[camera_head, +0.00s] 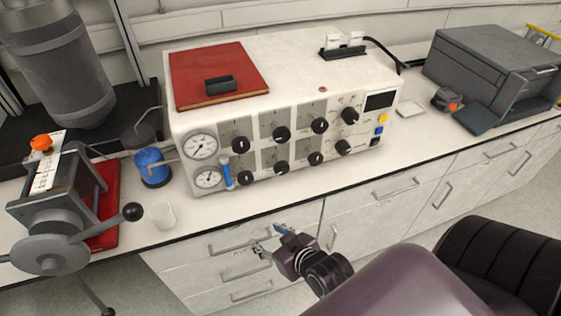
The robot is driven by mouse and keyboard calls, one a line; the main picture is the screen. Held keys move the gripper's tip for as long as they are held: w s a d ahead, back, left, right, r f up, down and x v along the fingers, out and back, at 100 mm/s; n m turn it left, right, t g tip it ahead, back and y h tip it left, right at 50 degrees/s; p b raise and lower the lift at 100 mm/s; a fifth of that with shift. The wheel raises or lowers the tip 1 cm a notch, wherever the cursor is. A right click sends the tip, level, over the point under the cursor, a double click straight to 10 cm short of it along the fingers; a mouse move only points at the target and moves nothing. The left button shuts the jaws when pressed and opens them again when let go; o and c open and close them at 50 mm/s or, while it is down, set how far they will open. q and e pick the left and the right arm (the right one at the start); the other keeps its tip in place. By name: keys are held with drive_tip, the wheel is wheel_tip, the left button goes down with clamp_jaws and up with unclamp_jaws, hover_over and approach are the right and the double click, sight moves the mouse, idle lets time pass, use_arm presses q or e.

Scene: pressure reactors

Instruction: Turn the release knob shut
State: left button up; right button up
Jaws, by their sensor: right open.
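A white control box (290,57) stands on the bench, with several black knobs in two rows on its front. Two round gauges, an upper one (200,146) and a lower one (208,178), sit at its left end. A blue lever (227,174) stands upright beside the lower gauge. I cannot read the labels, so I cannot tell which knob is the release knob. My right gripper (268,241) is open and empty, in front of the drawers, below and apart from the box. My left gripper is not in view.
A red book (218,72) lies on the box. At left are a grey device with a crank (60,220), a blue container (152,166) and a white cup (163,215). A dark grey machine (485,68) stands at right. The bench strip before the box is clear.

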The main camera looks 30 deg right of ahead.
sight(283, 171)
drive_tip(key=w+d+r+t, duration=0.1)
drive_tip(key=r, duration=0.1)
drive_tip(key=w+d+r+t, duration=0.1)
drive_tip(key=r, duration=0.1)
drive_tip(key=w+d+r+m+t+h, duration=0.1)
drive_tip(key=r, duration=0.2)
drive_tip(key=shift+d, duration=0.1)
drive_tip(key=d+r+t+h, duration=0.1)
drive_tip(key=d, duration=0.1)
drive_tip(key=d+r+m+t+h, duration=0.1)
drive_tip(key=d+r, duration=0.1)
drive_tip(key=d+r+m+t+h, duration=0.1)
drive_tip(key=d+t, duration=0.1)
drive_tip(key=shift+w+r+h, duration=0.3)
drive_tip(key=shift+w+h, duration=0.05)
drive_tip(key=shift+h, duration=0.05)
drive_tip(key=shift+w+d+r, duration=0.1)
drive_tip(key=shift+w+d, duration=0.05)
drive_tip(key=shift+w, duration=0.2)
drive_tip(key=p+x, duration=0.2)
drive_tip(key=x, duration=0.4)
drive_tip(key=shift+w+d, duration=0.1)
drive_tip(key=shift+w, duration=0.25)
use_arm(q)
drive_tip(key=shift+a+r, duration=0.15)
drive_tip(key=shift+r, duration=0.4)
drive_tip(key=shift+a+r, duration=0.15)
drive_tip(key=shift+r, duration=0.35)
use_arm(e)
drive_tip(key=shift+c, duration=0.2)
